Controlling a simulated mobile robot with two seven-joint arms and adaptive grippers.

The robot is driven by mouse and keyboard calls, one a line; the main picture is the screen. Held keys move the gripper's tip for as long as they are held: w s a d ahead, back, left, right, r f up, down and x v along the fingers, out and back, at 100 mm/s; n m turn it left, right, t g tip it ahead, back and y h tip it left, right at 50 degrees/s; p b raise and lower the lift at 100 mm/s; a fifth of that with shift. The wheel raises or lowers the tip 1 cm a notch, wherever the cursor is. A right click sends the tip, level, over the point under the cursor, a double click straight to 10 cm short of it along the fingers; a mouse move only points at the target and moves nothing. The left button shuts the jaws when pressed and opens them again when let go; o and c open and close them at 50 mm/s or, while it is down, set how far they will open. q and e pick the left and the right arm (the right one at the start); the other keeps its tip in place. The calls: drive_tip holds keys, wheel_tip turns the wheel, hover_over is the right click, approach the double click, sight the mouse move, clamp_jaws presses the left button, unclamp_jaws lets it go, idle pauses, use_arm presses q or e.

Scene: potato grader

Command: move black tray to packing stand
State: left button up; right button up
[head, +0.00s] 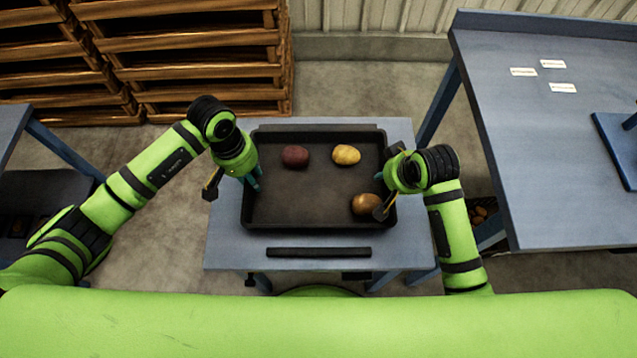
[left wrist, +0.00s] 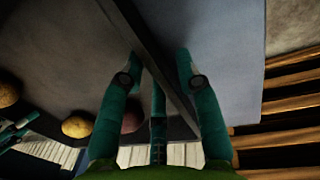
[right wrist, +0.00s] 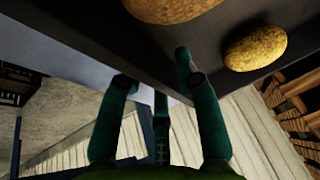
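The black tray (head: 320,205) lies flat on a small blue-grey table (head: 225,235) in front of me, holding a red potato (head: 295,156), a yellow potato (head: 346,154) and a brown potato (head: 366,204). My left gripper (head: 252,181) is at the tray's left wall. In the left wrist view its fingers (left wrist: 157,68) stand apart on either side of the wall (left wrist: 168,75), with gaps visible. My right gripper (head: 381,178) is at the right wall. In the right wrist view its fingers (right wrist: 154,72) are apart, straddling the wall. I cannot tell which surface is the packing stand.
A larger blue-grey table (head: 560,170) with several white labels stands at right, with a blue item (head: 615,145) on it. A black bar (head: 318,252) lies at the small table's near edge. Wooden pallets (head: 190,60) are stacked behind left. Another table (head: 10,125) is at far left.

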use_arm(q)
wheel_tip(320, 180, up, 12)
drive_tip(key=a, duration=0.1)
drive_tip(key=shift+a, duration=0.2)
use_arm(e)
drive_tip(key=v, duration=1.2)
idle(0.4)
